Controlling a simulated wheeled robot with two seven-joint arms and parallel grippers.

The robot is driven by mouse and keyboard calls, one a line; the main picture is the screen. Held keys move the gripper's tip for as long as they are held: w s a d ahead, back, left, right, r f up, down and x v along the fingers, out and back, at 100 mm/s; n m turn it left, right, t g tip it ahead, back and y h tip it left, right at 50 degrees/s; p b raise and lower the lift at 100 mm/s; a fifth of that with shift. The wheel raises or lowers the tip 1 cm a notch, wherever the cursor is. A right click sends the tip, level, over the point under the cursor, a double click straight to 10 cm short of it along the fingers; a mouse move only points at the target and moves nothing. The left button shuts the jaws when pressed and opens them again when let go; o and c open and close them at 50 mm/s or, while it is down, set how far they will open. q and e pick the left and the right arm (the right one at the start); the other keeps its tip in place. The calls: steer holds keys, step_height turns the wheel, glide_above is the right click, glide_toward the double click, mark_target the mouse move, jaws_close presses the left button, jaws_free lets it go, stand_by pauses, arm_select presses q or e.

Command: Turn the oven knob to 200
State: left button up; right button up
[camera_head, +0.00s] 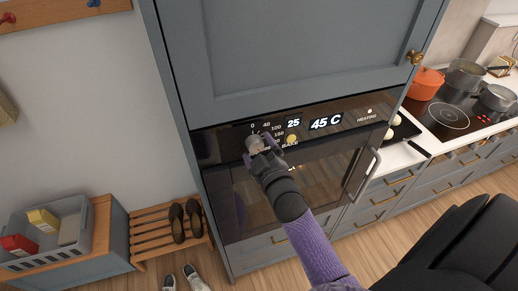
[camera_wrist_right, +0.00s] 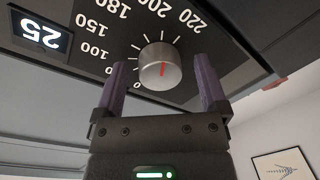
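The oven knob (camera_wrist_right: 160,65) is a round silver dial with a red pointer line, set in the black oven panel. In the right wrist view its pointer aims down the picture, away from the printed 200 (camera_wrist_right: 157,9). My right gripper (camera_wrist_right: 162,78) is open, with one purple finger on either side of the knob; a gap shows on both sides. In the head view the right gripper (camera_head: 259,148) is at the panel and covers part of the knob. My left gripper is not in view.
The oven door handle (camera_head: 362,175) sticks out right of the gripper. A yellow round spot (camera_head: 292,139) is on the panel. Pots, including an orange one (camera_head: 425,84), stand on the hob at right. A shoe rack (camera_head: 160,222) and crate (camera_head: 45,262) are at left.

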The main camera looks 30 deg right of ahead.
steer(key=s+a, duration=0.1)
steer(key=s, duration=0.8)
steer(key=shift+s+a+r+b, duration=0.15)
steer(key=shift+s+a+b, duration=0.2)
steer(key=shift+a, duration=0.05)
